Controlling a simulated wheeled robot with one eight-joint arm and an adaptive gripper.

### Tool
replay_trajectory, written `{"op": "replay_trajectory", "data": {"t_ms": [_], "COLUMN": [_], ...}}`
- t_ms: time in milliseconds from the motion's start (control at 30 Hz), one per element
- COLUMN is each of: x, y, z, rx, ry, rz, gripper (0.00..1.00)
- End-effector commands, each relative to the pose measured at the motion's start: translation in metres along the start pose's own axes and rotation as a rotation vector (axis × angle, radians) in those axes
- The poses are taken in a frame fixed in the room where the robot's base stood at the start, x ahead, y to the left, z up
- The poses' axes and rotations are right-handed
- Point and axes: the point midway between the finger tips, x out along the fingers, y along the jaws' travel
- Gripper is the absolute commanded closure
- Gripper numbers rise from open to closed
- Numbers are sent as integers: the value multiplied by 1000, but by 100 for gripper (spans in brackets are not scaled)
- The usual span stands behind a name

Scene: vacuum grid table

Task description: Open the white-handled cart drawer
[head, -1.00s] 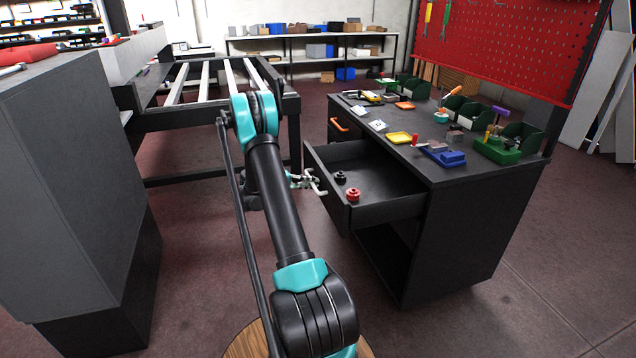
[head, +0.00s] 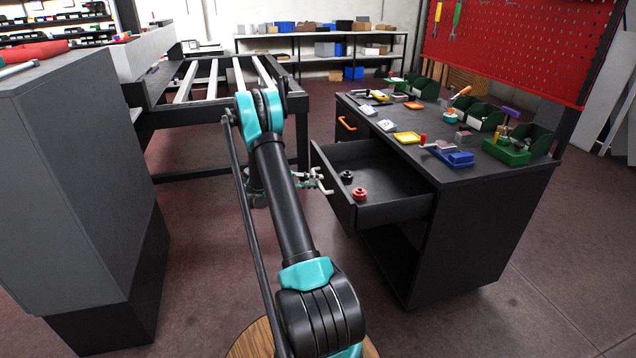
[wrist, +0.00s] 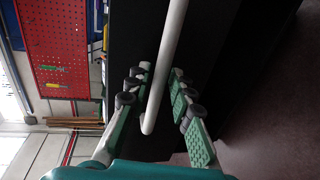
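The cart drawer (head: 385,212) stands pulled out from the dark cart (head: 460,235). A black knob (head: 346,177) and a red knob (head: 360,194) lie inside it. My gripper (head: 320,181) is at the outer face of the drawer front, where the handle is hard to make out in the head view. In the wrist view the white handle (wrist: 172,50) is a pale bar with a bent lower end. It passes between the two green-padded fingers of my gripper (wrist: 162,80). The fingers look apart, with narrow gaps beside the bar; contact is unclear.
Bins and tools crowd the cart top. A grey cabinet (head: 70,180) stands at the left and a dark frame table (head: 220,121) behind my arm. Floor is clear in front of the cart.

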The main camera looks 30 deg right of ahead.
Motion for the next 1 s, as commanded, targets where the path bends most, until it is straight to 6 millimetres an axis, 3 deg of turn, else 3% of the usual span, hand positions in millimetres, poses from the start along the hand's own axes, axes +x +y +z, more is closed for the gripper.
{"op": "replay_trajectory", "data": {"t_ms": [300,500,700,1000], "x": [-65,-94,-107,-107], "y": [0,0,0,0], "z": [0,0,0,0], "rx": [0,0,0,0], "ry": [3,1,0,-1], "rz": [0,0,0,0], "gripper": [78,78,78,78]}}
